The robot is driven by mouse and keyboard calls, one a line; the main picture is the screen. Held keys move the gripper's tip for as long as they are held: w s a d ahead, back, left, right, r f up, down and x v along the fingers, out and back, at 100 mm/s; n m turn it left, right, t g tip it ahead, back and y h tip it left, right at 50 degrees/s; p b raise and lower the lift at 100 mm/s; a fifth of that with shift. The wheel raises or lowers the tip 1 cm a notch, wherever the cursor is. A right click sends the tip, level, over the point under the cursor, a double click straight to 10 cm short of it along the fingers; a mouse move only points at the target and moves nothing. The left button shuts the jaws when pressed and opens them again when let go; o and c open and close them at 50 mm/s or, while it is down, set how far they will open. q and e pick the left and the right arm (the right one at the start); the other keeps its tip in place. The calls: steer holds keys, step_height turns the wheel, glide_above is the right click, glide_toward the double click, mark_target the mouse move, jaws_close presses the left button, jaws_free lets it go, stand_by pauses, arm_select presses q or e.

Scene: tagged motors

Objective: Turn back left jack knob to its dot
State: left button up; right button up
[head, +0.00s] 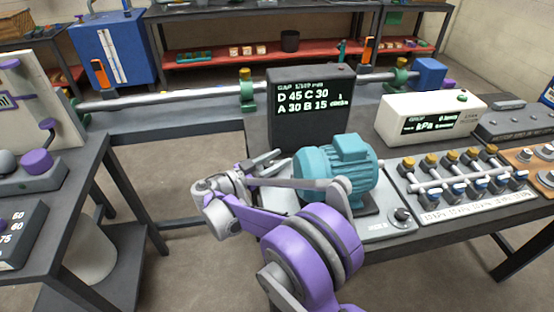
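A teal motor (335,170) sits on a light grey base plate (375,232) on the right bench. My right gripper (274,160) is at the back left of the motor, near the plate's far left corner, with its fingers pointing right. Its fingers are small and partly overlap, so I cannot tell how far apart they are. The back left jack knob cannot be made out; the gripper and arm cover that area. A black display box (310,112) behind the motor reads D 45 C 30, A 30 B 15. My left gripper is not in view.
A dark round knob (402,214) is at the plate's front right. A valve manifold (455,180) and a white meter box (430,118) stand to the right. A long metal shaft (170,97) runs behind. Another bench (75,190) stands left, across open floor.

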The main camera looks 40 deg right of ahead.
jaws_close()
steer(key=shift+w+r+n+t+p, duration=0.1)
steer(key=shift+n+t+p, duration=0.2)
steer(key=shift+n+t, duration=0.45)
steer(key=shift+w+n+t, duration=0.15)
steer(key=shift+n+t, duration=0.25)
steer(key=shift+t, duration=0.4)
steer(key=shift+w+n+t, duration=0.15)
steer(key=shift+n+t, duration=0.2)
steer(key=shift+t, duration=0.4)
steer(key=shift+o, duration=2.1)
jaws_free()
steer(key=shift+a, duration=0.1)
steer(key=p+v, duration=0.1)
steer(key=v, duration=0.9)
steer(key=shift+a, duration=0.35)
steer(key=shift+s+r, duration=0.1)
